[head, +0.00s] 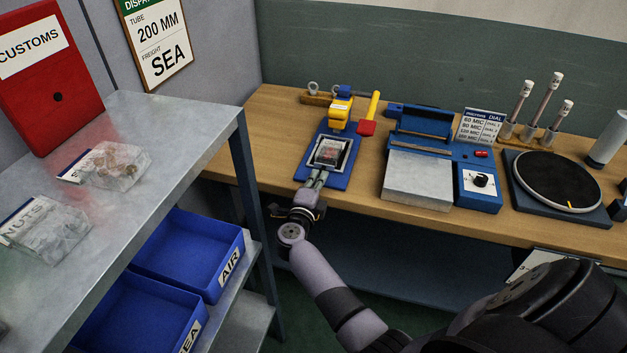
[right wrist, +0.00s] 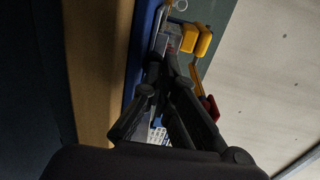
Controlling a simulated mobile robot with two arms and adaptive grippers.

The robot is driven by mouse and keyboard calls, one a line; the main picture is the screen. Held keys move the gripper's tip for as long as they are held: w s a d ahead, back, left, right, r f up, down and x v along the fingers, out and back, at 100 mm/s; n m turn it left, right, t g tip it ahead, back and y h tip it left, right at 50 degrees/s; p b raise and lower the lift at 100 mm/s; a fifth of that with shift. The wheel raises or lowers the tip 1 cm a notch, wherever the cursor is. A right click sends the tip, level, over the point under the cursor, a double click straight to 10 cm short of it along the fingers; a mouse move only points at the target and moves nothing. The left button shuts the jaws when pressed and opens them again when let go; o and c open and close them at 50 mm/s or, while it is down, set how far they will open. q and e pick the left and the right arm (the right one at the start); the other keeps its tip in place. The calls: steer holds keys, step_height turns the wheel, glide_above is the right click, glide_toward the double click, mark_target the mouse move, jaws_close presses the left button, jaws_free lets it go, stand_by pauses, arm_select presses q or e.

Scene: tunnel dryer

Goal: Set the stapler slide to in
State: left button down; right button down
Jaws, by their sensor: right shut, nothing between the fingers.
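The stapler stands on a blue base plate (head: 340,181) on the wooden bench. Its yellow head (head: 341,108) is at the back of the plate and also shows in the right wrist view (right wrist: 203,40). The slide (head: 330,152), a pale-framed carriage with a dark and reddish load, sits on the plate in front of the head. My right gripper (head: 321,172) is shut and empty, with its fingertips at the slide's near edge. Whether they touch it I cannot tell. The fingers (right wrist: 163,62) hide part of the slide in the right wrist view. My left gripper is not in view.
A blue sealer-like device (head: 438,140) and a dial box (head: 480,187) stand farther right. A metal shelf (head: 190,130) with blue bins (head: 190,250) is at the left. Bench left of the stapler is clear.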

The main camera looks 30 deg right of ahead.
mark_target(325, 161)
steer(key=shift+w+d, duration=0.1)
steer(key=shift+r, duration=0.1)
steer(key=x, duration=0.2)
steer(key=shift+w+d+b, duration=0.25)
steer(key=shift+d+b, duration=0.05)
steer(key=shift+d, duration=0.05)
steer(key=shift+d+r, duration=0.1)
steer(key=shift+r, duration=0.15)
